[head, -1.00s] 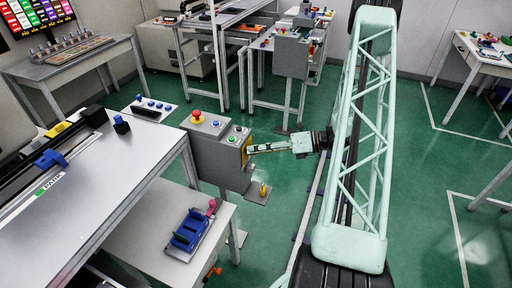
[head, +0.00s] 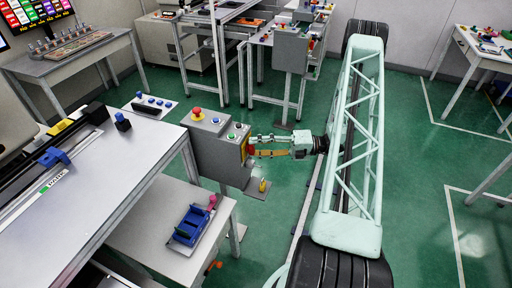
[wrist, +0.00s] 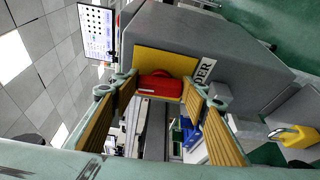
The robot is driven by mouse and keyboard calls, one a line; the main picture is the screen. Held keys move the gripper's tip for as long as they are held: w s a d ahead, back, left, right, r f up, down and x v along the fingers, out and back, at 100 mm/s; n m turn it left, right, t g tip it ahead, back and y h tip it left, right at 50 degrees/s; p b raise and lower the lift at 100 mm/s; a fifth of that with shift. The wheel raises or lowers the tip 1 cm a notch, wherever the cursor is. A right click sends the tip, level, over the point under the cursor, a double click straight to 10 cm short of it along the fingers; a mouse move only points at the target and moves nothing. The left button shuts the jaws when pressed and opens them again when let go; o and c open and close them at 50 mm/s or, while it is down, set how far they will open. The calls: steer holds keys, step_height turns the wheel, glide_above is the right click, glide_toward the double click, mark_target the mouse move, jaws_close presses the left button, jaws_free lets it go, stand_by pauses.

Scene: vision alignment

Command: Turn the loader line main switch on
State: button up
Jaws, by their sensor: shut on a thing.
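The main switch is a red handle (wrist: 160,86) on a yellow plate (wrist: 150,62), on the side of a grey control box (wrist: 200,35) whose partly hidden label ends in "DER". My gripper (wrist: 161,92) has one finger on each side of the red handle and is shut on it. The handle's long side lies across the picture between the fingertips. In the head view, my gripper (head: 254,148) reaches the box (head: 214,152) from the right, and a bit of red shows at its fingertips. The switch's position markings are not readable.
On top of the box are a red mushroom button (head: 197,113) and small coloured buttons. A yellow padlock-like object (head: 262,186) sits low beside the box. A workbench (head: 110,160) stands to the left. Green floor is open to the right of my arm.

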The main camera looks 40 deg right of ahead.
steer(key=shift+m, duration=0.4)
steer(key=o, duration=0.9)
steer(key=shift+d, duration=0.1)
steer(key=shift+f+v, duration=0.15)
steer(key=shift+v, duration=2.8)
steer(key=shift+f+v, duration=0.2)
steer(key=shift+v, duration=2.8)
